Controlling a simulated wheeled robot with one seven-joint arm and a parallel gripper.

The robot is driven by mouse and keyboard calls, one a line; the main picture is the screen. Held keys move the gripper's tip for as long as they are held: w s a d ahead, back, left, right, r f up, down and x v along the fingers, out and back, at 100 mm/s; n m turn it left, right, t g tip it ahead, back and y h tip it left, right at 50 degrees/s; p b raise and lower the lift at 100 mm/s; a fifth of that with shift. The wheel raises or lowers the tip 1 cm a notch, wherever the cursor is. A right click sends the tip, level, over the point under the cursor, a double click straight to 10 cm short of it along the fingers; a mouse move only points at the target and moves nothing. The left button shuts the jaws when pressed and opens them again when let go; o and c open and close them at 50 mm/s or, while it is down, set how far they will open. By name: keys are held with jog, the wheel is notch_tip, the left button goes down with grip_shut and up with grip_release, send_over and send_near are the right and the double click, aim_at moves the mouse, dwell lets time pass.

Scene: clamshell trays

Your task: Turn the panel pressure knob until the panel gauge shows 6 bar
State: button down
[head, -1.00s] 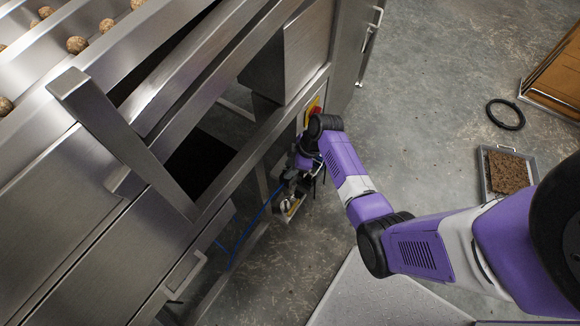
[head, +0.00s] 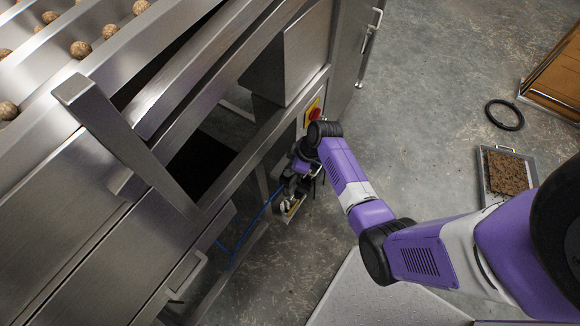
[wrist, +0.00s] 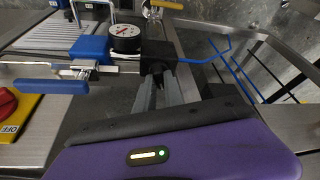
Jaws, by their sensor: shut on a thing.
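The panel gauge (wrist: 126,37) is a small round dial with a white face, a dark rim and a red needle, in the upper middle of the wrist view. Its numbers are too small to read. The black pressure knob (wrist: 155,54) is just right of the gauge, partly hidden by the fingers. My gripper (wrist: 158,82) is shut on the knob, its grey fingers reaching up to it. In the head view my gripper (head: 291,186) is low at the machine's side, and the knob and dial cannot be made out there.
Blue tubing (wrist: 205,57) runs right from the knob area. A blue-handled lever (wrist: 65,86) is at left, above a red OFF switch (wrist: 7,102) on a yellow plate. In the head view, a floor tray (head: 487,185) and a black ring (head: 505,114) lie right of my arm.

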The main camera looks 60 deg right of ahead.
jog(key=m+h+p, duration=0.1)
jog(key=m, duration=0.1)
jog(key=m+h+p, duration=0.1)
jog(key=m, duration=0.2)
jog(key=shift+a+r+t+p, duration=0.15)
jog(key=shift+a+t+p, duration=0.05)
jog(key=shift+t+p, duration=0.1)
jog(key=shift+m+h+p, duration=0.7)
jog(key=shift+m+h, duration=0.2)
jog(key=shift+m, duration=1.6)
jog(key=c, duration=1.4)
grip_release()
jog(key=shift+c, duration=0.2)
jog(key=v, duration=0.7)
jog(key=shift+a+r+p, duration=0.15)
jog(key=shift+r+p, duration=0.15)
jog(key=shift+p, duration=0.1)
